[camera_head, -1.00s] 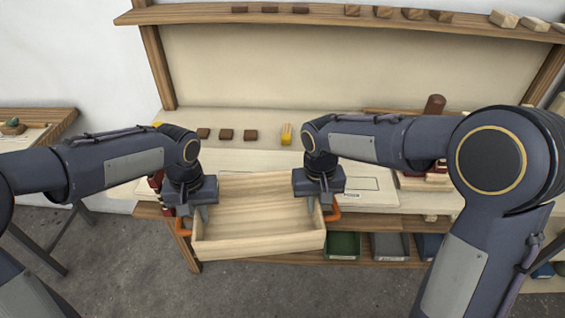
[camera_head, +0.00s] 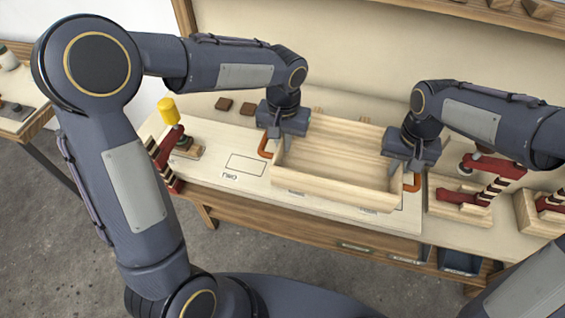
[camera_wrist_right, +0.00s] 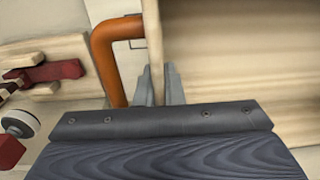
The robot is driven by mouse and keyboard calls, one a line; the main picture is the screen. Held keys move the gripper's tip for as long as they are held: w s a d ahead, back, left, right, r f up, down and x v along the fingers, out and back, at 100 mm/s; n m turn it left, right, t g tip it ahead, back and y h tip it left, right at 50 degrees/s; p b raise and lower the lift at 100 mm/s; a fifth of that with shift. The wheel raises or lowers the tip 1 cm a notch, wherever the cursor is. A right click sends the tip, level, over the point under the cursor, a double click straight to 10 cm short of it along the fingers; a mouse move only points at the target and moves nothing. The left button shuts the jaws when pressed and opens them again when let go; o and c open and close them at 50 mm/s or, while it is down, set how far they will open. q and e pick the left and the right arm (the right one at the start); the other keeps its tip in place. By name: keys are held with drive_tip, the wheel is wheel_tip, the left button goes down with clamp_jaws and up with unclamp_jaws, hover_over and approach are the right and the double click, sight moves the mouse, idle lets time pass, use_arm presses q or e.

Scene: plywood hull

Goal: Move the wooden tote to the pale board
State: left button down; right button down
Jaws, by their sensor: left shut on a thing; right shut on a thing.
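The wooden tote (camera_head: 340,188) is an empty, open, light wooden box with an orange handle at each end. It is level over the right part of the pale board (camera_head: 205,178) on the bench; I cannot tell whether it touches. My left gripper (camera_head: 276,131) is shut on the tote's left end, by the left handle (camera_head: 264,146). My right gripper (camera_head: 398,166) is shut on the right end, by the right handle (camera_head: 412,184). In the right wrist view its fingers (camera_wrist_right: 158,88) straddle the end wall, next to the orange handle (camera_wrist_right: 107,60). The tote hides part of the board.
A red clamp with a yellow top (camera_head: 168,110) stands left on the bench. Red clamps (camera_head: 490,180) on wooden blocks stand close to the right of the tote. Small brown blocks (camera_head: 236,106) lie behind.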

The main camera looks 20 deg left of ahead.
sight(283, 153)
use_arm(q)
drive_tip(key=shift+f, duration=0.1)
use_arm(e)
drive_tip(key=shift+f, duration=0.1)
